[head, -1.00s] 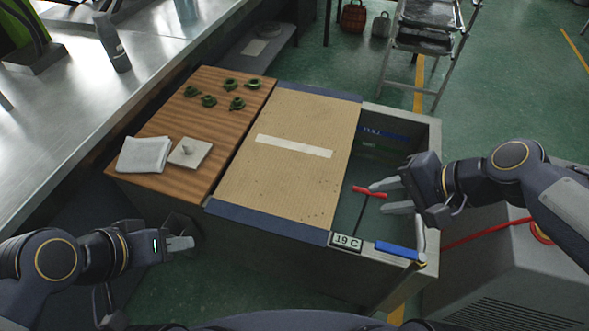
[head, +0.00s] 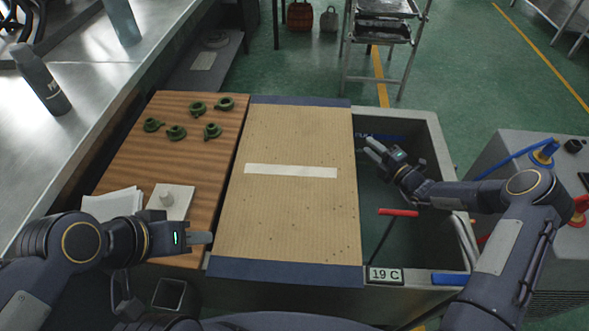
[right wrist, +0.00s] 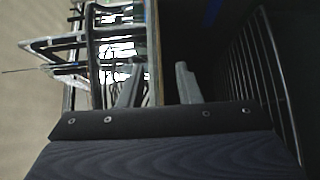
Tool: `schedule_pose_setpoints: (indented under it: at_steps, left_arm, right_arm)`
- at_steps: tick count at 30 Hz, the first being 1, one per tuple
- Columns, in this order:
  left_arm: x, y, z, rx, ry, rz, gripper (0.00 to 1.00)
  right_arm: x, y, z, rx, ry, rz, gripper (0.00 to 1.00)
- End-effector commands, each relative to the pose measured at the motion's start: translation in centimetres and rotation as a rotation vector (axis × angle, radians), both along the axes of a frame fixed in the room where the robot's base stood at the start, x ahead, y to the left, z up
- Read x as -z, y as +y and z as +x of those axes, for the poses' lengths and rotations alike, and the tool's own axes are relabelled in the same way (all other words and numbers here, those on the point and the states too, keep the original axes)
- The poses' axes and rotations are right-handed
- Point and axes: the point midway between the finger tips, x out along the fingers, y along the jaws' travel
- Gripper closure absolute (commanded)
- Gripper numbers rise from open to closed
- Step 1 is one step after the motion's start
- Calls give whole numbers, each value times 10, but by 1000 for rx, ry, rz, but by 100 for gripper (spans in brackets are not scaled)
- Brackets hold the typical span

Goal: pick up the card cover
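The card cover (head: 290,215) is a flat brown board with dark blue bands at its near and far ends and a white strip across it. It lies over the left part of the open grey tank. My right gripper (head: 372,151) is just right of the cover's right edge, toward its far half, over the open tank.
The tank's open part (head: 400,245) holds a red-handled tool (head: 398,212). A wooden board (head: 185,152) left of the cover carries several green pieces, a white block (head: 172,205) and white cloths or sheets (head: 112,204). A "19 C" display (head: 385,275) sits on the near rim.

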Motion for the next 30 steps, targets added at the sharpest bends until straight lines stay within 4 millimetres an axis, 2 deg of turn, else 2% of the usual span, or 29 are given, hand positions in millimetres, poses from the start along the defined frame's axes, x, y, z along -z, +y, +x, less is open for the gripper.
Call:
schedule_pose_setpoints:
  at_steps: [15, 24, 25, 30]
  left_arm:
    - [-5, 0, 0, 0, 0, 0, 64]
    - [-5, 0, 0, 0, 0, 0, 64]
    - [-5, 0, 0, 0, 0, 0, 64]
    - [-5, 0, 0, 0, 0, 0, 64]
  right_arm:
    - [-1, 45, 50, -2, -1, 1, 69]
    - [-1, 49, 55, -1, 1, 1, 69]
    - [-1, 49, 55, -1, 1, 1, 70]
    - [-1, 49, 55, -2, 0, 0, 93]
